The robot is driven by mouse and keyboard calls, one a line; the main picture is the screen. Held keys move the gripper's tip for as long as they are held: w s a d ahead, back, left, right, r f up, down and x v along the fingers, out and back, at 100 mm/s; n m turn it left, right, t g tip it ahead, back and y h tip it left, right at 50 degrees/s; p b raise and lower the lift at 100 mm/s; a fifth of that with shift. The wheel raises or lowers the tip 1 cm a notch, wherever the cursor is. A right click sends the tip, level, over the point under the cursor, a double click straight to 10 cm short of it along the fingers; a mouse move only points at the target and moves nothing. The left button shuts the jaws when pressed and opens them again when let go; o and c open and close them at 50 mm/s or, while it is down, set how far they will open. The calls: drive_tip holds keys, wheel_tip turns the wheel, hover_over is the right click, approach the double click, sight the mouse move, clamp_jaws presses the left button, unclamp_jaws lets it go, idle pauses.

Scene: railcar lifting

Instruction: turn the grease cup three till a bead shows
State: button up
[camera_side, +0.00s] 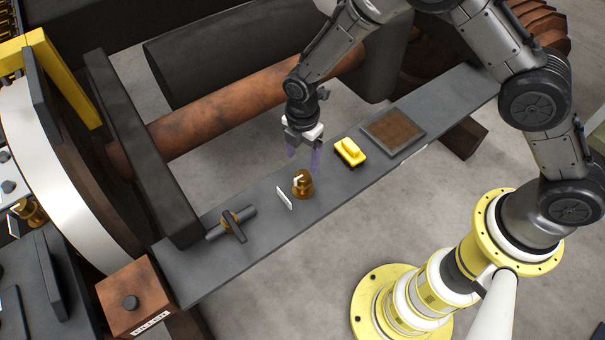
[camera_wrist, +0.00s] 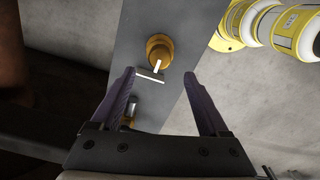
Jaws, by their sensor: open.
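The grease cup is a small brass fitting (camera_side: 302,183) standing upright on the long grey beam (camera_side: 270,215), with a white mark on its top. It also shows in the wrist view (camera_wrist: 160,47), ahead of and between the fingertips. A small white plate (camera_side: 284,198) stands on the beam just left of the cup. My gripper (camera_side: 303,156) has purple fingers and is above the beam, apart from the cup and a little behind it in the side view. In the wrist view my gripper (camera_wrist: 162,72) is open with nothing between its fingers. No bead can be made out on the cup.
A yellow block (camera_side: 350,152) and a brown-topped tray (camera_side: 393,132) lie to the right on the beam. A rusty box (camera_side: 138,297) stands at the beam's left end. A rusty axle (camera_side: 215,118) runs behind.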

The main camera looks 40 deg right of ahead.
sight(302, 175)
wheel_tip(302, 175, down, 8)
drive_tip(key=shift+f, duration=0.1)
idle(0.4)
clamp_jaws()
